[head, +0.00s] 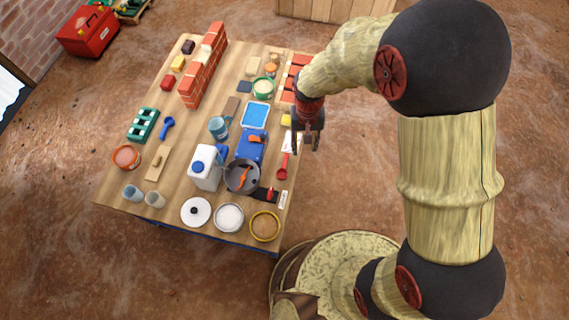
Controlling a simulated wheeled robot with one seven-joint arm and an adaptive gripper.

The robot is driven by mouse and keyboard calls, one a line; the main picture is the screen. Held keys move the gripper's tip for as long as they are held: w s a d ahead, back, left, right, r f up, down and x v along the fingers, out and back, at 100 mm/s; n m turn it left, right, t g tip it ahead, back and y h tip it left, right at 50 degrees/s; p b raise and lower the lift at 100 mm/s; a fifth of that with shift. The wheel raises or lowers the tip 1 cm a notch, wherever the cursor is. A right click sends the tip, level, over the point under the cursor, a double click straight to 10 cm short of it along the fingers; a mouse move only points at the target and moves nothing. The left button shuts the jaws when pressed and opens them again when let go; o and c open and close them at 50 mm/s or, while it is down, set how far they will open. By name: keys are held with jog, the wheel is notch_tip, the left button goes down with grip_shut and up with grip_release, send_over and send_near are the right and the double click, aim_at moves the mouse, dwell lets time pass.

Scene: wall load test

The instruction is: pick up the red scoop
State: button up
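The red scoop (283,171) lies on the wooden table (185,218) near its right edge, with its narrow handle pointing up the picture and its bowl toward the front. My gripper (305,150) hangs just above and right of the scoop in the picture, with its fingers pointing down. The fingers are apart and nothing shows between them. The gripper appears clear of the scoop, but its height above the table is hard to tell.
Left of the scoop stand a dark pan (235,180), a blue box (250,146) and a white jug (204,172). A yellow-rimmed bowl (265,226) is at the front. A small brick wall (203,66) stands at the back left.

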jog(key=m, duration=0.1)
send_over(285, 160)
jog(key=s+d, duration=0.3)
notch_tip(285, 160, down, 10)
jog(key=shift+m+t, duration=0.4)
jog(key=shift+m, duration=0.5)
jog(key=a+f, duration=0.1)
jog(key=w+f, duration=0.1)
jog(key=w+a+f, duration=0.1)
jog(key=f, duration=0.1)
jog(key=shift+w+a, duration=0.2)
jog(key=shift+a, duration=0.15)
jog(key=shift+w+a+f+b, duration=0.1)
jog(key=shift+f+b, duration=0.4)
jog(key=shift+f, duration=1.45)
jog(key=shift+w+f+b, duration=0.1)
jog(key=shift+f+b, duration=0.4)
jog(key=shift+f, duration=1.4)
jog(key=c, duration=0.3)
grip_shut()
